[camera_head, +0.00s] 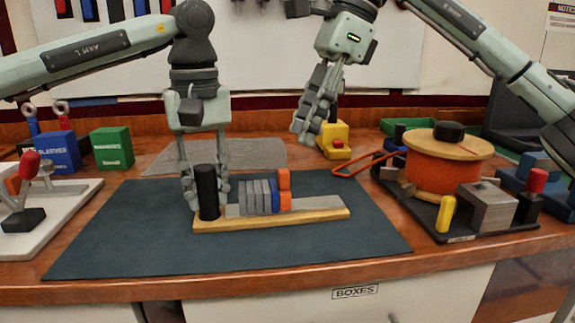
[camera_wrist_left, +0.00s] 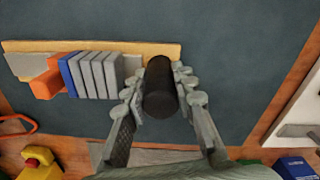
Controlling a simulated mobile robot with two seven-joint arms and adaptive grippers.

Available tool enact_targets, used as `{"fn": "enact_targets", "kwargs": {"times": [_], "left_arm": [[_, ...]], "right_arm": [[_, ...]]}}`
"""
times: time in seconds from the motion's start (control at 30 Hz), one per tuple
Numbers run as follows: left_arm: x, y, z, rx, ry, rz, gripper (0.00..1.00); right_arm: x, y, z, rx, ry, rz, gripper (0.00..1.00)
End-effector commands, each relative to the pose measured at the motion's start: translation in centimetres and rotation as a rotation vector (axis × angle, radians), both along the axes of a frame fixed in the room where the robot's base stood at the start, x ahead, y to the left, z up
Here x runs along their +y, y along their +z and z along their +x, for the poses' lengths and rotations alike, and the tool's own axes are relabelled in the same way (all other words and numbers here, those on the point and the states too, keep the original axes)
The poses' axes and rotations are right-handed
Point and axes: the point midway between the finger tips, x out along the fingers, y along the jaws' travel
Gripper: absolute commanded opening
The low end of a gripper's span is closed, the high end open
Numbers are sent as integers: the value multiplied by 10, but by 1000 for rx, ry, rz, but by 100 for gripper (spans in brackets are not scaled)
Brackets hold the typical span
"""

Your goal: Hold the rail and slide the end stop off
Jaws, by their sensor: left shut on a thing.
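A pale wooden board (camera_head: 320,217) lies on the dark mat and carries a grey rail (camera_head: 318,204). Several grey blocks (camera_head: 254,197), a blue block (camera_head: 274,196) and a taller orange block (camera_head: 284,190) stand side by side on the rail. The orange block is the rightmost of the row; I cannot tell for sure that it is the end stop. A black upright handle (camera_head: 207,190) stands at the board's left end. My left gripper (camera_wrist_left: 160,95) is shut around this handle. My right gripper (camera_head: 308,138) hangs above and behind the row, apart from it; its fingers overlap in view.
The dark mat (camera_head: 130,230) is clear around the board. At the right stands a black tray with an orange reel (camera_head: 440,172) and a grey block (camera_head: 478,207). A yellow box (camera_head: 333,135) with a red button is behind. Blue (camera_head: 58,152) and green (camera_head: 112,148) boxes stand left.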

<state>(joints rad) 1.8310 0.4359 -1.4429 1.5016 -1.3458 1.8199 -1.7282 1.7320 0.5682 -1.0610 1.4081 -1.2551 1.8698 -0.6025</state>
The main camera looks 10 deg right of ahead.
Motion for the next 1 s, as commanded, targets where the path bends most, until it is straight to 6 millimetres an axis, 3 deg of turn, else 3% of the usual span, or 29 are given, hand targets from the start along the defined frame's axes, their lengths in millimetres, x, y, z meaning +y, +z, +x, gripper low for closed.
{"fn": "enact_targets", "kwargs": {"times": [0.1,0.33,0.5,0.8,1.0], "left_arm": [[-1,0,0,0,-3,0,0],[-1,0,-1,1,-3,-1,0],[-1,0,-1,1,-4,-1,0],[-2,0,-1,2,-4,-2,0],[-2,0,-1,1,-4,-3,0]], "right_arm": [[10,-24,-1,4,2,0,40],[24,-57,-1,1,-1,3,40],[29,-68,-2,2,-1,4,40],[29,-70,-2,1,-2,5,40],[29,-70,-2,1,-2,5,15]]}}
